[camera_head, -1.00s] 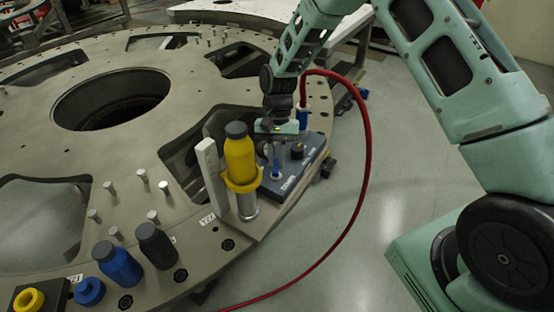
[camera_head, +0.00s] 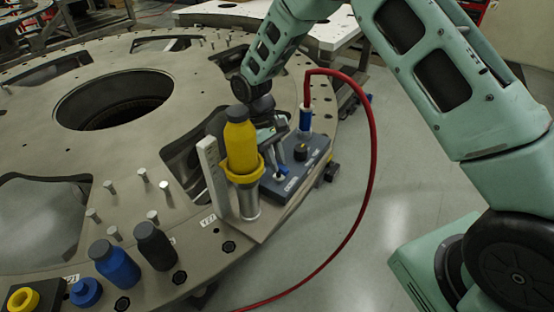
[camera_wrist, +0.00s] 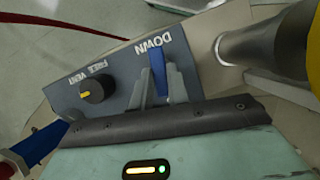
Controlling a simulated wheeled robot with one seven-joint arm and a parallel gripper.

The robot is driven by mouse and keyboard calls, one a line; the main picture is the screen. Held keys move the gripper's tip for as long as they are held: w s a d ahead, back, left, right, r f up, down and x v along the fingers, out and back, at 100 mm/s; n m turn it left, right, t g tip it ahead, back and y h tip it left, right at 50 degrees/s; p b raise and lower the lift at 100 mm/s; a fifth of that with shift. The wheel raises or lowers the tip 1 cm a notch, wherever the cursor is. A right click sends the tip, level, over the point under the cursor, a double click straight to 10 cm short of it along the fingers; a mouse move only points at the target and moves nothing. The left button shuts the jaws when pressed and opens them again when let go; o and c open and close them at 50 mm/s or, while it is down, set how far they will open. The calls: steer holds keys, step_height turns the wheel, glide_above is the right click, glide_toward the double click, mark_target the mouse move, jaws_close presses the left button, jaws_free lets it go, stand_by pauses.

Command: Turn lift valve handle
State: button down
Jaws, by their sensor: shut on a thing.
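The lift valve handle is a blue lever (camera_wrist: 157,72) on a dark grey control panel (camera_wrist: 122,62), beside the word DOWN in the wrist view. My gripper (camera_wrist: 160,82) is shut on this lever, with a grey finger on each side of it. In the head view the lever (camera_head: 281,172) shows low beside the yellow bottle, and my gripper (camera_head: 277,150) reaches it from above, tilted. The lever's base is partly hidden by my fingers.
A yellow bottle (camera_head: 240,146) in a yellow ring on a metal cylinder stands close left of the panel. A black knob (camera_wrist: 95,90) marked FREE VENT sits beside the lever. A red hose (camera_head: 371,160) loops right from a blue fitting (camera_head: 305,119).

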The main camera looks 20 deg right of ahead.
steer(key=shift+n+h, duration=0.3)
steer(key=shift+n, duration=0.5)
steer(key=shift+a, duration=0.1)
steer(key=c, duration=1.4)
jaws_free()
steer(key=shift+o, duration=0.2)
steer(key=shift+r, duration=0.1)
steer(key=b+v, duration=0.3)
steer(key=v, duration=1.4)
steer(key=shift+s+r+b, duration=0.25)
steer(key=shift+b, duration=0.15)
